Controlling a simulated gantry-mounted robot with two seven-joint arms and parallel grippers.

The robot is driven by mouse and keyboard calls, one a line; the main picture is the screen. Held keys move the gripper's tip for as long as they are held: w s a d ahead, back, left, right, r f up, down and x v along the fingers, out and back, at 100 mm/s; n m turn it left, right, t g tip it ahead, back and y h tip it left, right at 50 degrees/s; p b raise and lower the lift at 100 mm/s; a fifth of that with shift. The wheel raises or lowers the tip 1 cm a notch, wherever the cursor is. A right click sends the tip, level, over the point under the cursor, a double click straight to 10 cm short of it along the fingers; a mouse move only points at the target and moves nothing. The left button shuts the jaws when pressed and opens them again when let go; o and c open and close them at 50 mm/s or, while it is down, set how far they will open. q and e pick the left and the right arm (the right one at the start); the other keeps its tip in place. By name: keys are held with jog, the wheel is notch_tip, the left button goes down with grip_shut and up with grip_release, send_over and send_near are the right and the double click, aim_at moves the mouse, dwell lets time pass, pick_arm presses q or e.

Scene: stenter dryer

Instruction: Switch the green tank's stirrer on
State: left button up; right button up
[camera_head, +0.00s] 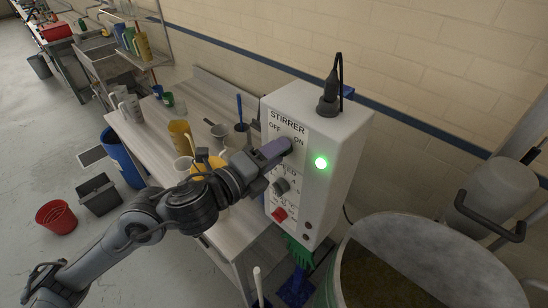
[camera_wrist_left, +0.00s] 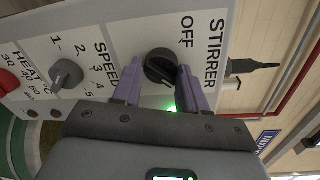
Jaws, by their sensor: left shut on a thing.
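The white control box (camera_head: 340,135) stands above the bench's right end. Its top dial is marked STIRRER, with OFF and ON. In the left wrist view the black stirrer knob (camera_wrist_left: 160,67) sits between the purple fingers of my left gripper (camera_wrist_left: 160,88), which is shut on it. In the head view the same gripper (camera_head: 284,147) meets the panel and hides the knob. I cannot tell which mark the knob points to. A green lamp (camera_head: 321,163) glows on the box's side. The tank (camera_head: 338,283) with a green outer wall is at lower right, holding murky liquid. My right gripper is out of view.
Below the stirrer knob are the grey speed knob (camera_head: 281,187) and the red heat knob (camera_head: 279,214). A black plug (camera_head: 329,98) stands on the box. Jugs and a yellow cup (camera_head: 180,136) crowd the bench under my arm. A green glove (camera_head: 299,251) hangs below the box.

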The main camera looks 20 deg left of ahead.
pick_arm(q)
jog(key=shift+r, duration=0.2)
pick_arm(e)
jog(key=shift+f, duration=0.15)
pick_arm(q)
jog(key=o, duration=0.8)
jog(key=shift+o, duration=1.1)
jog(key=shift+f, duration=0.1)
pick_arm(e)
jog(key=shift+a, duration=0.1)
pick_arm(q)
jog(key=shift+s, duration=0.15)
